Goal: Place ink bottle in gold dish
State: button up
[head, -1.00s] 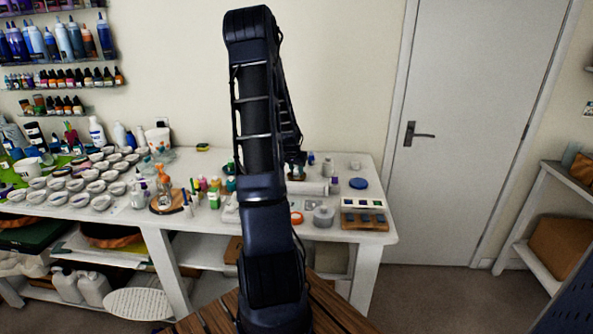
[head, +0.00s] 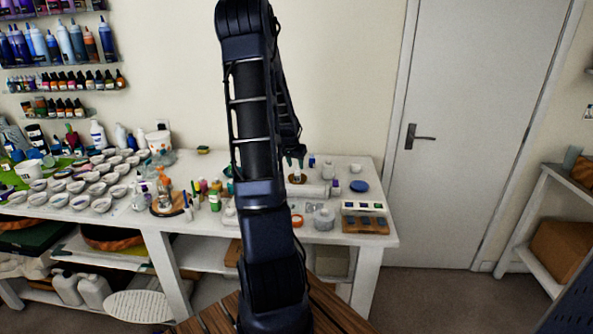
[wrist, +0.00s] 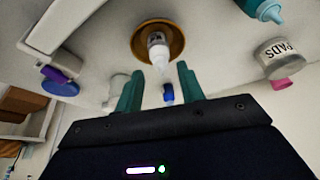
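The ink bottle (wrist: 157,42) is a small white bottle with a dark label and a pale nozzle. In the wrist view it appears upright inside the round gold dish (wrist: 178,41). The dish also shows in the head view (head: 302,179), small on the back part of the table under my gripper. My gripper (wrist: 160,69) has two teal fingers, spread apart with nothing clamped between them. The fingertips are beside and above the bottle's nozzle, apart from it. In the head view my gripper (head: 294,161) is small and partly hidden by my arm.
A blue-capped bottle (wrist: 168,92) stands near the dish. A clear jar labelled PADS (wrist: 279,58) and a teal bottle (wrist: 265,9) are to the right in the wrist view. A blue round lid (head: 359,186) lies on the white table (head: 385,237). Several white cups crowd the table's left.

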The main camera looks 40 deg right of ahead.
jog(key=s+a+r+n+t+y, duration=0.1)
jog(key=s+a+r+n, duration=0.1)
jog(key=a+r, duration=0.55)
jog(key=s+a+r+n+y, duration=0.15)
jog(key=a+r, duration=0.35)
jog(key=a, duration=0.6)
jog(key=s+a+r+n+t, duration=0.1)
jog(key=s+a+r+n, duration=0.1)
jog(key=a+r, duration=0.55)
jog(key=s+a+r+n+y, duration=0.1)
jog(key=s+a+n, duration=0.6)
jog(key=s+a, duration=0.9)
jog(key=a+r, duration=0.1)
jog(key=a, duration=0.1)
jog(key=shift+s+a+t, duration=0.3)
jog(key=shift+s+a, duration=0.05)
jog(key=shift+a, duration=0.05)
